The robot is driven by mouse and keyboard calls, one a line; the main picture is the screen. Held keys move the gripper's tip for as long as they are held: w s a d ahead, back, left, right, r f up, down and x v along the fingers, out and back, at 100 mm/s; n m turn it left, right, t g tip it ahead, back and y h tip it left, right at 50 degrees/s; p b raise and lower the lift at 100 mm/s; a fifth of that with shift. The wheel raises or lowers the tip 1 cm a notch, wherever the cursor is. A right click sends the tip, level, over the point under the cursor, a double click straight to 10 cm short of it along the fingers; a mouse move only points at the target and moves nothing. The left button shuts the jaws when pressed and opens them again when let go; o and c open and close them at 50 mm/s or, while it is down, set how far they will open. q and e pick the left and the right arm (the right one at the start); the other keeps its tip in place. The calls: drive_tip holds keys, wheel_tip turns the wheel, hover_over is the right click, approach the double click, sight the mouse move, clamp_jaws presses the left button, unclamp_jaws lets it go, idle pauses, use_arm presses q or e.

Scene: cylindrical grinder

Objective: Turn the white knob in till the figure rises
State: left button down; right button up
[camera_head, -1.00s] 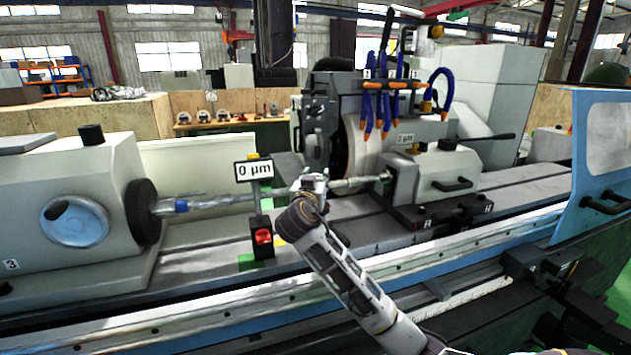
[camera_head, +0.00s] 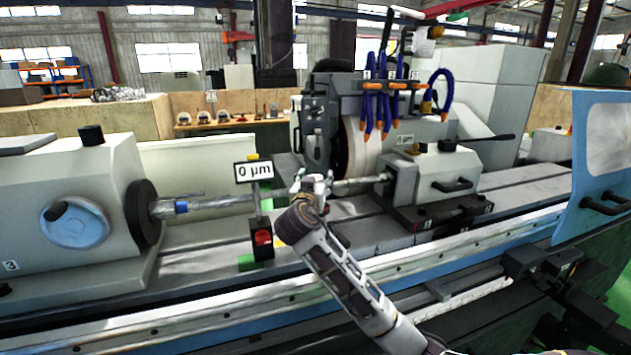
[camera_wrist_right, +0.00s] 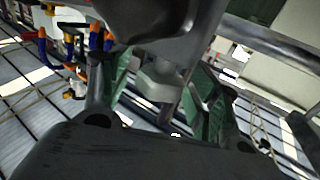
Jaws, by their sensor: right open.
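My right gripper (camera_head: 315,181) is in front of the long shaft in the head view, just right of the gauge stand. In the right wrist view the two green-padded fingers of this gripper (camera_wrist_right: 163,80) are open. A pale, blocky piece (camera_wrist_right: 160,84) shows between them, apparently the white knob; I cannot tell whether the pads touch it. In the head view the gripper and wrist hide the knob. The display (camera_head: 254,171) reads 0 µm. My left gripper is not in view.
The stand with a red part (camera_head: 263,238) is close to the left of my right wrist. The workpiece shaft (camera_head: 215,201) runs behind the gripper between the left headstock (camera_head: 90,190) and the right tailstock (camera_head: 440,172). The grey table (camera_head: 200,258) lies below.

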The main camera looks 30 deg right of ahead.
drive_tip(key=v, duration=1.1)
drive_tip(key=shift+s+a, duration=0.25)
idle(1.6)
